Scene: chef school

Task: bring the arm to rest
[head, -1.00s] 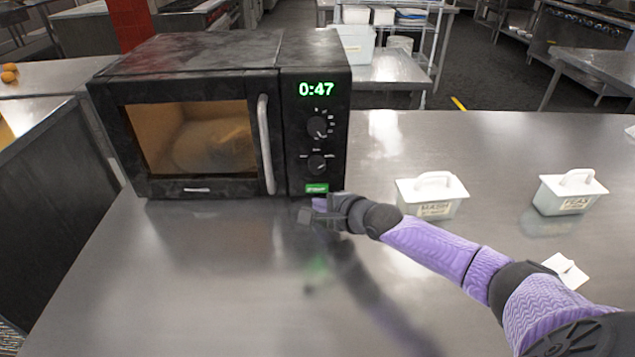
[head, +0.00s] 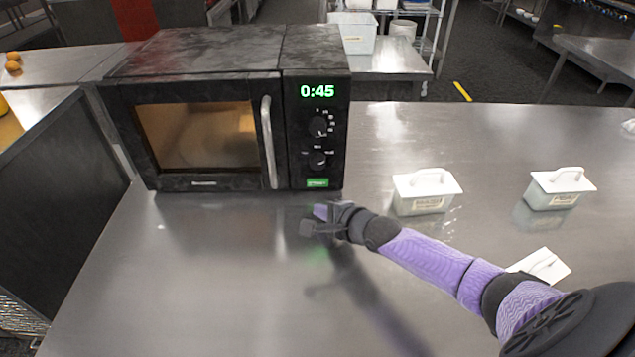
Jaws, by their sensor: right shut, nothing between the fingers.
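My right arm reaches in from the lower right over the steel counter. My right gripper (head: 318,222) is shut and empty, a little in front of the microwave's lower right corner. It is apart from the black microwave (head: 215,55), whose door is shut. The microwave's display reads 0:45, its window is lit and its green button (head: 317,183) glows. My left gripper is not in view.
Two white lidded containers (head: 426,192) and (head: 560,188) stand on the counter (head: 200,290) right of the microwave. A white lid (head: 540,264) lies close behind my forearm. The counter's front left is clear.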

